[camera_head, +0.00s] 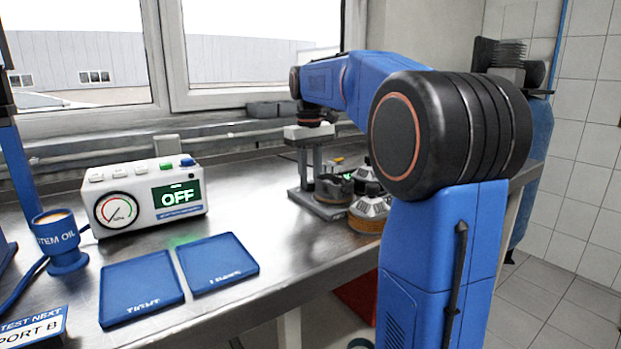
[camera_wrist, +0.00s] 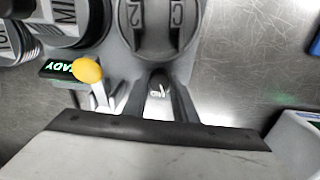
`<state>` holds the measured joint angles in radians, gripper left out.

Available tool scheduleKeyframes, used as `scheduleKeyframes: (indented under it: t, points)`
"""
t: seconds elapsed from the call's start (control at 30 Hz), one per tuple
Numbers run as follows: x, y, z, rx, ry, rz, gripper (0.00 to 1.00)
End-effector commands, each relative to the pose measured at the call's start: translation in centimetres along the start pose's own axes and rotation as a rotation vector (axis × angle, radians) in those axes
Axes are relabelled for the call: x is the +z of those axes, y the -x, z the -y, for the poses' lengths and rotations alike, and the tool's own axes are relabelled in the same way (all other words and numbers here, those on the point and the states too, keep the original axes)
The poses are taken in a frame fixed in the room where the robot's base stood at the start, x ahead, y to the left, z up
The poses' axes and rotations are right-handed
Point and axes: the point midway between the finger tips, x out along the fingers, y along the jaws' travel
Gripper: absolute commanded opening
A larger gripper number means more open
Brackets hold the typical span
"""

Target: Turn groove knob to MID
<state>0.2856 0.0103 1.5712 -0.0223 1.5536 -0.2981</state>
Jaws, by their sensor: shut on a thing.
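In the wrist view my gripper (camera_wrist: 160,88) has its two dark fingers closed around a small dark knob (camera_wrist: 159,91) with a white mark on top. I take this to be the groove knob; the mark is too small to read, and the knob's sides are hidden by the fingers. The knob sits at the near edge of a grey round fixture (camera_wrist: 157,35) with raised lettering. In the head view the end of my arm is over the bench fixture (camera_head: 303,172); my fingertips cannot be made out there.
A yellow-tipped lever (camera_wrist: 87,70) and a green-lit display (camera_wrist: 67,69) are left of my gripper. Dark lettered discs (camera_wrist: 72,20) lie farther left. On the bench (camera_head: 285,235) stand a tester reading OFF (camera_head: 148,194), blue TIGHT (camera_head: 140,289) and second (camera_head: 217,263) trays, and a stem oil cup (camera_head: 60,242).

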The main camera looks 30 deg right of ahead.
Motion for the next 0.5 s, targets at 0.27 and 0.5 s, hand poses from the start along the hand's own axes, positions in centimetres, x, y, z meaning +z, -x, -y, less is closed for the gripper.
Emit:
scheduleKeyframes:
  t: [0.27, 0.5]
  points:
    - [-0.05, 0.04, 0.0, 0.001, -0.229, 0.004, 0.03]
    - [-0.07, 0.04, 0.01, 0.001, -0.366, 0.007, 0.03]
